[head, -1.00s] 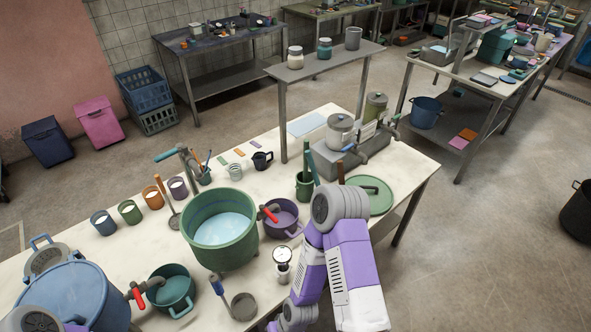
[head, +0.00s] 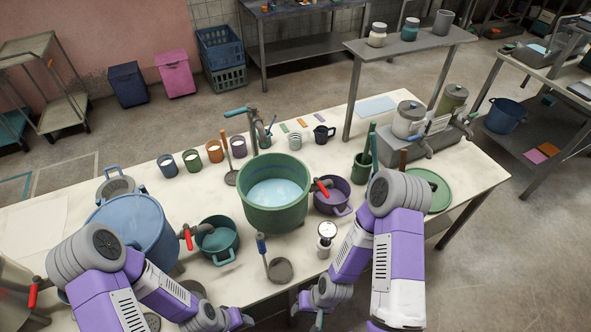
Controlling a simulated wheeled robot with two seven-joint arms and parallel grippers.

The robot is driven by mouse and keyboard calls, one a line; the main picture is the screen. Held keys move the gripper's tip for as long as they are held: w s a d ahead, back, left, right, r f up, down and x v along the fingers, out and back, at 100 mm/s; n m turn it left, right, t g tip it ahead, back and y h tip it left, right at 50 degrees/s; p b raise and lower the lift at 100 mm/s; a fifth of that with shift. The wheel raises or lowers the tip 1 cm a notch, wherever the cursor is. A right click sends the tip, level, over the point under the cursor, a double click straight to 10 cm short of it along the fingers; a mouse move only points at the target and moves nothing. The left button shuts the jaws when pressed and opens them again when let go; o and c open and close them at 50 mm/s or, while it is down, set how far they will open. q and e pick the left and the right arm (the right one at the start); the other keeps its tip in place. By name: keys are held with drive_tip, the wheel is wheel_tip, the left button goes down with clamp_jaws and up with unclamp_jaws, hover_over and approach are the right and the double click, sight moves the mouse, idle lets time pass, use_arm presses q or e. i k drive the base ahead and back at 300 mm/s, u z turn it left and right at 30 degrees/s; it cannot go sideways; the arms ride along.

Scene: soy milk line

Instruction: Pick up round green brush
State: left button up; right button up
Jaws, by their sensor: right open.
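A green-handled tool (head: 373,142), which may be the round green brush, stands upright in a small green holder (head: 361,167) at the right of the cream table. Its lower end is hidden in the holder, so I cannot confirm a brush head. My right gripper (head: 306,318) is open and appears empty at the table's front edge, well in front of the holder. My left gripper (head: 240,319) is at the bottom edge, left of the right one; its jaws are too unclear to read.
A large green pot (head: 277,206) of pale liquid and a purple pot (head: 332,196) stand mid-table. A white-topped grinder-like item (head: 326,234) stands in front. A blue pot (head: 133,228) and a teal pot (head: 218,240) are left. A green lid (head: 433,190) lies right.

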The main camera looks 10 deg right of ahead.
sight(373, 123)
drive_tip(key=k, duration=0.5)
drive_tip(key=z, duration=2.35)
drive_tip(key=i, duration=1.6)
drive_tip(key=u, duration=1.8)
